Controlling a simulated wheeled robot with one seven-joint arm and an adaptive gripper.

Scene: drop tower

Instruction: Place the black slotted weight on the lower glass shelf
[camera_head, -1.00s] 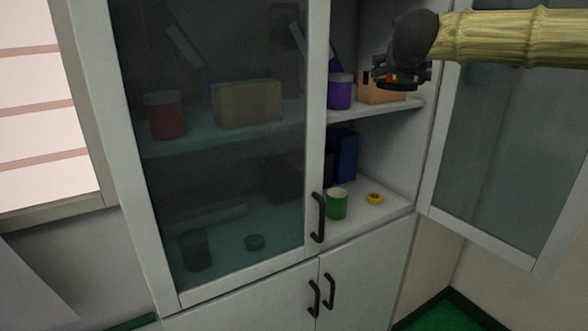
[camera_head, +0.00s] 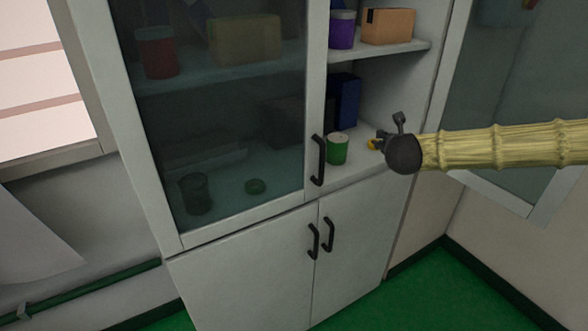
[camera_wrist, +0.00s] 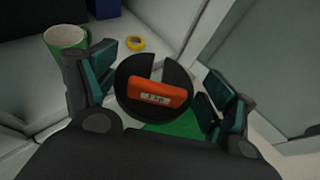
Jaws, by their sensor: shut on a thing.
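The black slotted weight (camera_wrist: 126,103) is a dark disc with a slot and an orange labelled block on its face. In the wrist view it sits between the teal-padded fingers of my gripper (camera_wrist: 163,80), which is shut on it. In the head view my gripper (camera_head: 386,141) is in front of the open right side of the cabinet, near the lower shelf (camera_head: 357,168). The weight cannot be made out there. Green floor shows below the weight in the wrist view, so it appears to be outside the shelf's front edge.
A green cup (camera_head: 337,148) and a yellow tape roll (camera_head: 373,144) stand on the lower shelf, with a dark blue box (camera_head: 343,100) behind. A purple can (camera_head: 342,30) and cardboard box (camera_head: 388,26) are on the shelf above. The left glass door (camera_head: 225,110) is closed; the right door (camera_head: 500,110) is open.

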